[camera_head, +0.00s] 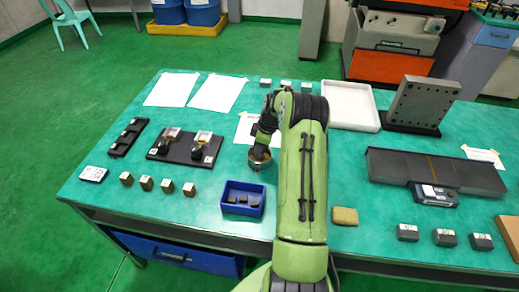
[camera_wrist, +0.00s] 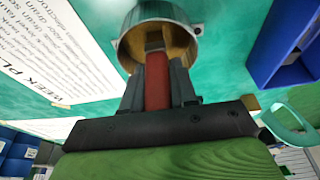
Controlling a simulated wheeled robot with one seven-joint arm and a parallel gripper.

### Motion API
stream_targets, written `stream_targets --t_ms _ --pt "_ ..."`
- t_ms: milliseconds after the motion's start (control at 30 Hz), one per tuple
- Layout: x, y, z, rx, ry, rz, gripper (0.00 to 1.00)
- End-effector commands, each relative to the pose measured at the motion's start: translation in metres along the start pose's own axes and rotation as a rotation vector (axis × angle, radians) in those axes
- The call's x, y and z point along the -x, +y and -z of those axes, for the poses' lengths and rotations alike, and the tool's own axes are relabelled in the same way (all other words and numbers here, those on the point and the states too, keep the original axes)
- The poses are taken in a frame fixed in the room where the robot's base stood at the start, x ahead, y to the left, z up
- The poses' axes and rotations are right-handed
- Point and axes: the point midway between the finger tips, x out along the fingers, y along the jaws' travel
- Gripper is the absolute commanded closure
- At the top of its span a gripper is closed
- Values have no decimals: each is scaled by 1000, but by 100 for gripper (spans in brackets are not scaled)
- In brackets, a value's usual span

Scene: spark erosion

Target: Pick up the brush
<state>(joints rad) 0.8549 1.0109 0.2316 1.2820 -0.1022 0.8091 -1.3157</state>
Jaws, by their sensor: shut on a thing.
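The brush (camera_wrist: 156,88) shows in the wrist view as a red handle with a darker end reaching into the mouth of a round metal cup (camera_wrist: 186,17) with a brownish inside. My gripper (camera_wrist: 155,72) is shut on the red handle, one dark finger on each side. In the head view, my gripper (camera_head: 263,143) is right above the cup (camera_head: 259,163) on the green table. The brush is hidden there behind my gripper. The brush's lower end is inside the cup; whether it touches the bottom cannot be told.
A blue bin (camera_head: 243,199) with dark pieces stands just in front of the cup. A paper sheet (camera_head: 246,128) lies beside it. A black fixture (camera_head: 186,146) is to the left, a white tray (camera_head: 350,106) and upright metal plate (camera_head: 421,104) to the right.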

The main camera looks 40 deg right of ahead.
Motion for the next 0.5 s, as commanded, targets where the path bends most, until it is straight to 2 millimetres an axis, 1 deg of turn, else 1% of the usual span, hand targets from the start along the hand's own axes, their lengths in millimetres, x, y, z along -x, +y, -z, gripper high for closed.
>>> stream_targets --t_ms 100,167,267,400,500 --pt "2 0 0 0 0 -1 100" --pt "7 0 2 1 0 -2 100" --pt "28 1 8 3 1 -5 100" --pt "64 1 18 2 1 -5 100" --pt "84 1 23 2 1 -4 100"
